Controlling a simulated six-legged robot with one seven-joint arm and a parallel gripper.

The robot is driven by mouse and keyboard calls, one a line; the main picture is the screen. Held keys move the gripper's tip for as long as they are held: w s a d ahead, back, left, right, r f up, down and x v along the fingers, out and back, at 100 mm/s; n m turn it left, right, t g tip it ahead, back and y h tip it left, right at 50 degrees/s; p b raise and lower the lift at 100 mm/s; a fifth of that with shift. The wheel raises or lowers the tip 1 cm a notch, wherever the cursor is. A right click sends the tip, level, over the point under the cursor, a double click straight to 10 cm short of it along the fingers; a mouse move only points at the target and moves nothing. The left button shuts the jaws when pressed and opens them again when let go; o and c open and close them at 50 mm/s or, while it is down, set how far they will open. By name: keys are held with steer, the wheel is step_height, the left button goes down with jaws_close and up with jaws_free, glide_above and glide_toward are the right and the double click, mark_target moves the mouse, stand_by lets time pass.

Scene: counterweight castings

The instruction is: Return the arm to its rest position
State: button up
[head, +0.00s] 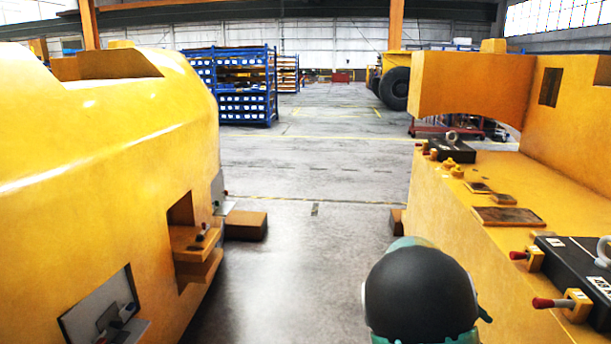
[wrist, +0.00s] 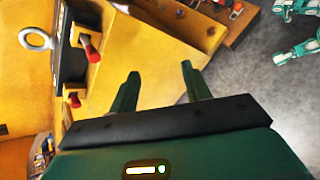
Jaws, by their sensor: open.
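My gripper (wrist: 160,70) shows in the wrist view with its two green fingers spread apart and nothing between them. Behind the fingers is the yellow surface of a casting (wrist: 135,50), and I cannot tell how far off it is. My arm (head: 420,295) shows in the head view as a black and teal rounded link at the bottom, in front of the right casting (head: 475,240). The gripper itself is hidden in the head view.
Red-handled levers (head: 545,302) and a black box (head: 580,262) with a ring sit on the right casting. A large yellow casting (head: 110,150) with recesses stands at left. Grey floor (head: 310,215) lies clear between them. Blue racks (head: 245,85) stand far back.

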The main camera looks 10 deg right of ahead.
steer(key=s+a+r+m+t+y, duration=0.2)
steer(key=s+a, duration=0.4)
steer(key=a, duration=0.4)
steer(key=s+a+r+m+t+y, duration=0.1)
steer(key=s+a+r+t+y, duration=0.3)
steer(key=a, duration=0.6)
steer(key=s+a+r+m+t+y, duration=0.2)
steer(key=s+a+r+t+y, duration=0.1)
steer(key=s+a+r, duration=0.4)
steer(key=s+a, duration=0.1)
steer(key=a, duration=0.2)
steer(key=shift+s+a+m+y, duration=0.25)
steer(key=shift+a+m+y, duration=0.05)
steer(key=shift+a, duration=0.05)
